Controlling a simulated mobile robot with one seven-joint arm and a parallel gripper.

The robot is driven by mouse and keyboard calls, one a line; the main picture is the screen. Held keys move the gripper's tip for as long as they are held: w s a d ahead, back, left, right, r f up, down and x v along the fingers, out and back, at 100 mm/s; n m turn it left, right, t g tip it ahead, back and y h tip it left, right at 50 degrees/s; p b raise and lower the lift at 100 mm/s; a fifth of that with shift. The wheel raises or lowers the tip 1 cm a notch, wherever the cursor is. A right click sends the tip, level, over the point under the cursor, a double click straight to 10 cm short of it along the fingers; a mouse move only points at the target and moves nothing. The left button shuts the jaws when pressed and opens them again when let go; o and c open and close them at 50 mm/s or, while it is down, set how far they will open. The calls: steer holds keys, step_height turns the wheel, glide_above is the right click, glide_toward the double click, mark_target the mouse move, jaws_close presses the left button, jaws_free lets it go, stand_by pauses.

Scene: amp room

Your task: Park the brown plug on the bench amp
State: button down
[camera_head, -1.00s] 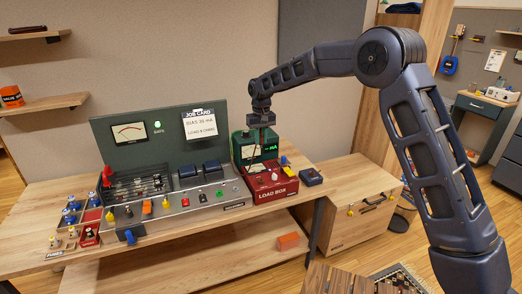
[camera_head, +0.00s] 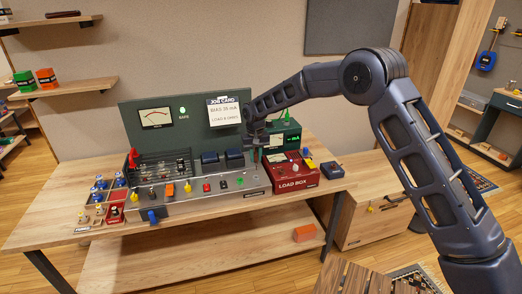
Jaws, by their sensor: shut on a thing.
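The bench amp (camera_head: 215,203) is a long grey chassis with a dark green back panel (camera_head: 196,135), a meter and a row of coloured plugs and knobs along its front. My gripper (camera_head: 257,158) points down above the gap between the amp's right end and the red load box (camera_head: 292,183). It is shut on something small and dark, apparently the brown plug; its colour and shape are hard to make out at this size. I cannot tell whether the held piece touches anything below.
A red clip (camera_head: 133,159) stands at the amp's left. Trays of tubes and fuses (camera_head: 101,205) fill the bench's left.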

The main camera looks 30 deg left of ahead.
mark_target(256, 162)
steer(key=shift+f, duration=2.45)
steer(key=shift+f, duration=1.7)
stand_by(0.7)
steer(key=c, duration=1.2)
jaws_free()
step_height(256, 162, up, 11)
steer(key=shift+f, duration=0.1)
